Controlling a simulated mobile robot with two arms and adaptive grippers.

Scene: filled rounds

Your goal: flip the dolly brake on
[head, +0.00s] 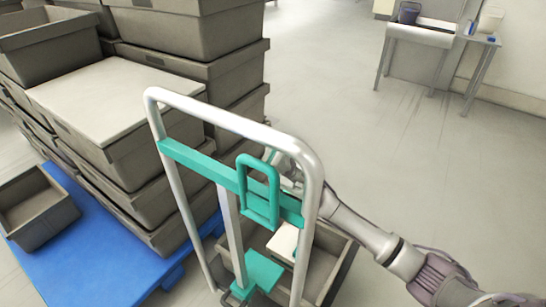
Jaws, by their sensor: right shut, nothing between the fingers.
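The dolly's grey tubular push frame (235,118) stands upright in the middle of the head view, with a teal crossbar (195,163). A teal loop-shaped lever (260,212) is mounted on the crossbar and stands up above it. A teal plate (262,270) sits low on the frame's upright; which teal part is the brake is not marked. My right gripper (274,160) is behind the frame's right side, next to the top of the loop, shut and empty. The frame and loop partly hide it, so contact cannot be told. My left gripper is not in view.
A grey crate (338,262) sits low on the dolly behind the frame, with a pale item inside. Stacked grey crates (160,200) stand on a blue pallet (95,262) at left. Small tables (420,34) stand at the far right; the floor between is clear.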

